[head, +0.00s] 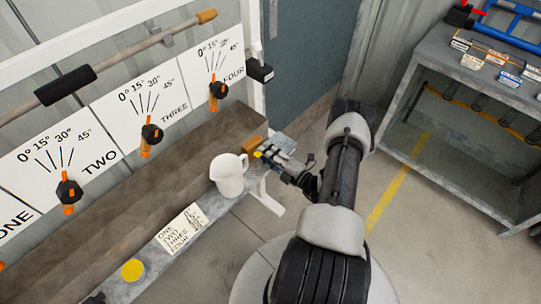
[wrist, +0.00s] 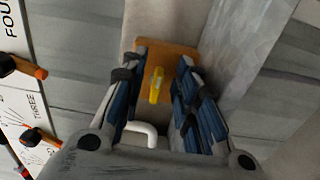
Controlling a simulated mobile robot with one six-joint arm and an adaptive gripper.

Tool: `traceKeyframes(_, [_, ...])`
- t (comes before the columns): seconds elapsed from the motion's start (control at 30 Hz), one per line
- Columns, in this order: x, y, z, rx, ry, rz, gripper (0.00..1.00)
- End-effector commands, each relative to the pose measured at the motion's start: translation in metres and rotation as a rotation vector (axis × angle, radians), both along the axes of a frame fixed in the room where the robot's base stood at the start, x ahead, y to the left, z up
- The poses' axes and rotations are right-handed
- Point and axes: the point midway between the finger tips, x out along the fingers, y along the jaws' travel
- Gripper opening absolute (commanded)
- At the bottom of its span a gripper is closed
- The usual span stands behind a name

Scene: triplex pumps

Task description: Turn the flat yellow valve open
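The flat yellow valve (wrist: 156,85) shows in the wrist view as a narrow yellow handle in front of an orange-brown block (wrist: 172,56). In the head view only a small yellow bit of it (head: 258,154) shows, at the tips of my gripper (head: 271,154). In the wrist view my gripper (wrist: 156,78) is open, with one blue-padded finger on each side of the yellow handle. A gap shows on both sides, so the fingers do not appear to grip it. I cannot tell the handle's depth between the fingers.
A white jug (head: 229,177) stands on the bench close to my gripper. A paper note (head: 181,229) and a round yellow disc (head: 133,270) lie nearer on the ledge. Orange-black knobs (head: 151,134) line the wall panel. A grey shelf unit (head: 440,165) stands right; floor between is clear.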

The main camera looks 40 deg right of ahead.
Motion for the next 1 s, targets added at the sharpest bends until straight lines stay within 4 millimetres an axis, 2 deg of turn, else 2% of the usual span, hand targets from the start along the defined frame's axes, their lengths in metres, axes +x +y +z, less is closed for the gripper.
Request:
traceKeyframes(0.17, [-0.018, -0.003, 0.0, 0.002, 0.001, -0.006, 0.28])
traceKeyframes(0.4, [-0.069, -0.007, 0.0, 0.003, 0.0, -0.008, 0.28])
traceKeyframes(0.6, [-0.104, -0.01, 0.0, 0.001, 0.001, -0.005, 0.28])
traceKeyframes(0.8, [-0.118, -0.009, 0.0, 0.001, 0.0, -0.001, 0.28])
traceKeyframes(1.0, [-0.119, -0.009, 0.0, 0.001, 0.0, 0.0, 0.28])
